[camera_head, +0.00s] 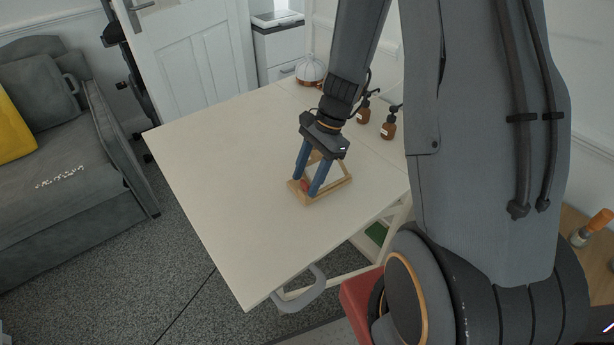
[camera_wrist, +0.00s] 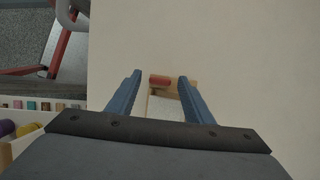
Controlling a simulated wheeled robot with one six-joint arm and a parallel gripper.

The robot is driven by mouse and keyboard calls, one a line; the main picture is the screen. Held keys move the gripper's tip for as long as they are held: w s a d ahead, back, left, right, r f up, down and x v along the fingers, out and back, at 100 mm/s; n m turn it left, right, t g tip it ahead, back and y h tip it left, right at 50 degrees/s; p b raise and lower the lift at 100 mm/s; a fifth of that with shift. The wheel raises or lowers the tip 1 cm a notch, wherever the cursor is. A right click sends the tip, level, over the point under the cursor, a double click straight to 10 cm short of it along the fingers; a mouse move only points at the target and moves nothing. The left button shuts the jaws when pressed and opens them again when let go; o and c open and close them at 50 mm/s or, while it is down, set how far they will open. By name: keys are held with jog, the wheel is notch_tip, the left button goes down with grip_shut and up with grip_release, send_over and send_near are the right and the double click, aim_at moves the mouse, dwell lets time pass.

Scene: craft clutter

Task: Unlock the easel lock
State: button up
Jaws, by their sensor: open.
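A small wooden easel (camera_head: 339,187) stands on the cream table. Its front bar carries a red cylindrical piece (camera_head: 304,185), which looks like the lock. In the wrist view the red piece (camera_wrist: 160,81) lies crosswise just beyond and between my fingertips. My gripper (camera_head: 308,190) has two blue fingers, spread apart and pointing down over the easel. It is open with nothing clamped between the fingers. In the wrist view my gripper (camera_wrist: 159,76) straddles the easel's wooden frame (camera_wrist: 174,93). I cannot tell whether a finger touches the easel.
The cream table (camera_head: 225,165) is clear to the left and front of the easel. Two brown bottles (camera_head: 388,124) and a whitish domed object (camera_head: 311,70) stand toward the back. A grey sofa (camera_head: 60,150) is at left. A red seat (camera_head: 358,300) is near the front edge.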

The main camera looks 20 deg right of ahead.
jog(key=shift+c, duration=0.4)
jog(key=c, duration=1)
jog(key=shift+o, duration=0.2)
jog(key=shift+n, duration=0.3)
jog(key=n, duration=0.1)
jog(key=n+g+p, duration=0.1)
jog(key=shift+w+a+r+n, duration=0.1)
jog(key=shift+w+n, duration=0.05)
jog(key=shift+n, duration=0.25)
jog(key=n+g+h, duration=0.1)
jog(key=n, duration=0.1)
jog(key=n+p, duration=0.1)
jog(key=n, duration=0.2)
jog(key=shift+w+a+g+h, duration=0.1)
jog(key=shift+w+g+h, duration=0.05)
jog(key=shift+g+h, duration=0.25)
jog(key=n+h, duration=0.1)
jog(key=n, duration=0.2)
jog(key=n+h+p, duration=0.1)
jog(key=n, duration=0.1)
jog(key=shift+a+n+g, duration=0.2)
jog(key=shift+n+g, duration=0.2)
jog(key=shift+a+n+h, duration=0.1)
jog(key=shift+n+h, duration=0.6)
jog(key=shift+n, duration=1.1)
